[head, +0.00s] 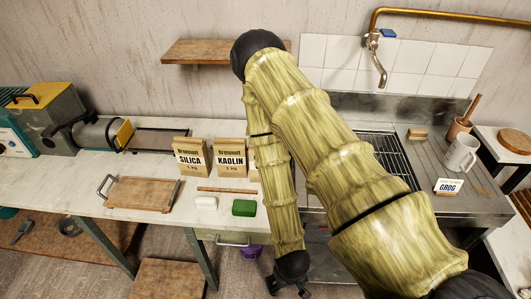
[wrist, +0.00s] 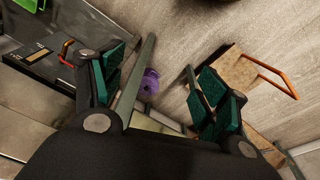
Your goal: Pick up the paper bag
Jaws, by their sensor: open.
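The KAOLIN bag's right edge is close to my arm in the picture. My gripper (head: 290,287) hangs at the bottom of the head view, in front of the bench and below the bags. In the wrist view my gripper (wrist: 157,65) is open, with nothing between its fingers. No paper bag can be made out in the wrist view.
A white block (head: 206,203), a green block (head: 244,208) and a wooden stick (head: 227,190) lie in front of the bags. A wooden tray (head: 141,195) with handles lies left. A sink unit with a grey mug (head: 460,154) stands right. A purple object (wrist: 150,82) is below.

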